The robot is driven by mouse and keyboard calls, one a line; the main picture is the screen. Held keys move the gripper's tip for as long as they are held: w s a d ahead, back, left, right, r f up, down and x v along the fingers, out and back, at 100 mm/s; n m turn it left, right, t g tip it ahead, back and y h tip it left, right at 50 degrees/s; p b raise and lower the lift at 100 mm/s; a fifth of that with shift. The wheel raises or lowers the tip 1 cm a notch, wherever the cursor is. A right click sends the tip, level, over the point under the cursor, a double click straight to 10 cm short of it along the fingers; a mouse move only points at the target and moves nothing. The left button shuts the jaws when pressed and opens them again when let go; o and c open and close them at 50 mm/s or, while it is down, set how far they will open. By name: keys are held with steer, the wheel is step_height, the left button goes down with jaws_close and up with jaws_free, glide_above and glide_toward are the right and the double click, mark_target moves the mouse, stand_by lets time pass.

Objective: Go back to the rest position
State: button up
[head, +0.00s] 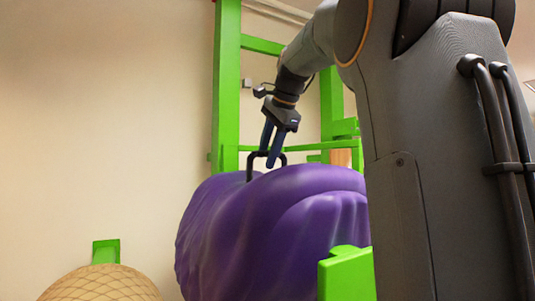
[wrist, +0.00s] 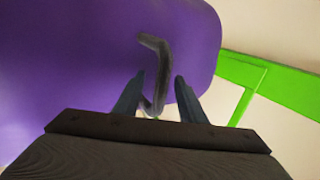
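My gripper (head: 269,146) is at the top of a purple saddle-like body (head: 270,220), beside a dark handle (head: 251,163) that stands up from it. In the wrist view my gripper's two blue-grey fingers (wrist: 158,92) are spread apart. The dark bent handle (wrist: 158,60) shows between and beyond them, nearest the left finger. The purple surface (wrist: 70,60) fills the left of the wrist view. Whether a finger touches the handle I cannot tell.
A green frame (head: 226,90) stands behind the purple body, and its bars show in the wrist view (wrist: 270,82). A green block (head: 347,275) is at the front right. A tan woven rounded object (head: 103,284) is at the lower left. The left wall side is clear.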

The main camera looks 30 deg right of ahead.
steer(key=b+v, duration=0.1)
steer(key=v, duration=0.7)
